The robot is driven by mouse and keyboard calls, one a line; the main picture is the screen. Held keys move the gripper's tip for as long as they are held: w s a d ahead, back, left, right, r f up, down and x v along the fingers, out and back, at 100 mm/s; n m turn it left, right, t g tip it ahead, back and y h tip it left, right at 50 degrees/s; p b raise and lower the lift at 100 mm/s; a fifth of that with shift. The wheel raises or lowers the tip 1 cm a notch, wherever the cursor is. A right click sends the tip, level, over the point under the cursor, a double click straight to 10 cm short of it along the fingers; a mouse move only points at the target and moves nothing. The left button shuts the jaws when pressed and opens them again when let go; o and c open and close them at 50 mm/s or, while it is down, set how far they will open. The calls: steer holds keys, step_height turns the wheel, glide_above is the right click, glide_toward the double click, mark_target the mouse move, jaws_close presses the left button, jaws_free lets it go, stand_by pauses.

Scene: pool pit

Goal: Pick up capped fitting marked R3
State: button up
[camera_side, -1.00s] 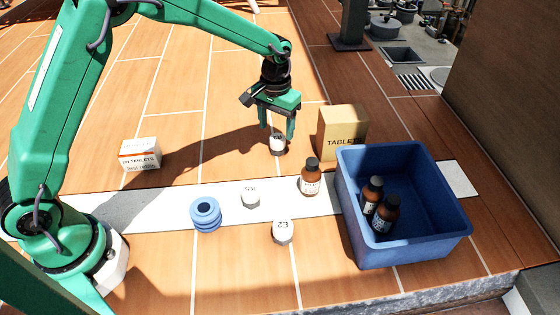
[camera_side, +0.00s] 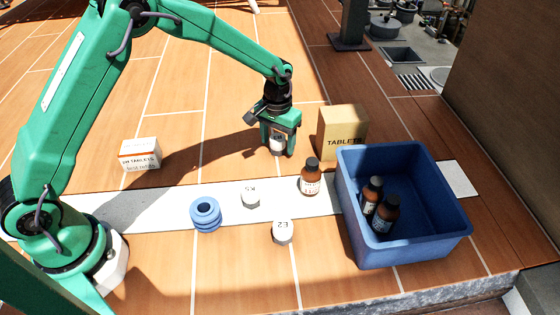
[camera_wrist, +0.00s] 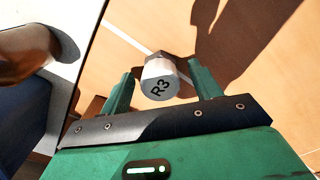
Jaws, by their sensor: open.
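The capped fitting marked R3 (camera_wrist: 159,82) is a short white-grey piece with black lettering on its top. In the side view the fitting (camera_side: 277,146) stands on the tiles, partly hidden by my fingers. My gripper (camera_side: 279,149) is low and points down, with one finger on each side of the fitting. In the wrist view my open gripper (camera_wrist: 157,92) shows a gap between each finger and the fitting.
Two similar white fittings (camera_side: 250,196) (camera_side: 283,233) and blue rings (camera_side: 206,215) lie nearer. A brown bottle (camera_side: 311,178) and a TABLETS box (camera_side: 342,132) stand right of my gripper. A blue crate (camera_side: 440,242) holds two bottles. A small box (camera_side: 140,154) stands left.

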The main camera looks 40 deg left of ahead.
mark_target(279, 140)
steer(key=c, duration=1.1)
steer(key=shift+o, duration=0.2)
steer(key=shift+r, duration=0.15)
steer(key=shift+r, duration=0.6)
steer(key=r, duration=0.3)
steer(key=shift+s+d+r, duration=0.1)
steer(key=shift+s+d, duration=0.15)
steer(key=shift+d, duration=0.1)
steer(key=s+d+r, duration=0.6)
steer(key=s+d, duration=0.1)
steer(key=d, duration=0.1)
steer(key=shift+s+r, duration=0.15)
